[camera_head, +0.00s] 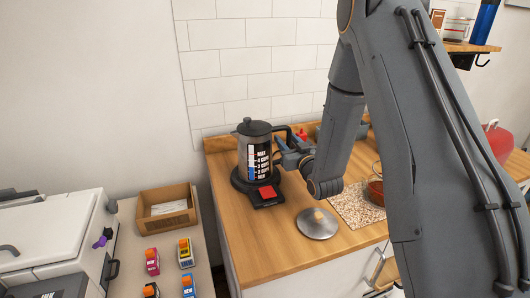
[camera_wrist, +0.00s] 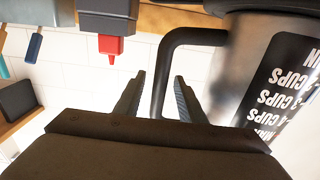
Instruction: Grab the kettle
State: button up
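The kettle (camera_head: 256,140) is a grey cylinder with a dark lid and a black label with cup markings. It stands upright on its dark round base (camera_head: 246,186) on the wooden counter, with a red switch (camera_head: 267,191) at the front. In the wrist view the kettle (camera_wrist: 246,62) appears upside down at the right, its black handle (camera_wrist: 165,75) toward my gripper. My gripper (camera_wrist: 160,82) is open. Its fingers lie on either side of the handle, with visible gaps to it. In the head view my gripper (camera_head: 284,147) is at the kettle's right side, its fingertips partly hidden.
A metal lid (camera_head: 317,224) lies on the counter in front. A speckled board (camera_head: 355,207) and a glass container with red contents (camera_head: 376,190) are to the right, partly behind my arm. A cardboard box (camera_head: 166,222) and small colored boxes (camera_head: 186,252) sit on the lower left surface.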

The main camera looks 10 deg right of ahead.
jog(key=w, duration=0.2)
jog(key=shift+w+a+p, duration=0.2)
jog(key=shift+w+p, duration=0.1)
jog(key=shift+w, duration=0.1)
jog(key=shift+c, duration=0.4)
grip_shut()
dwell(0.7)
jog(key=shift+r, duration=0.15)
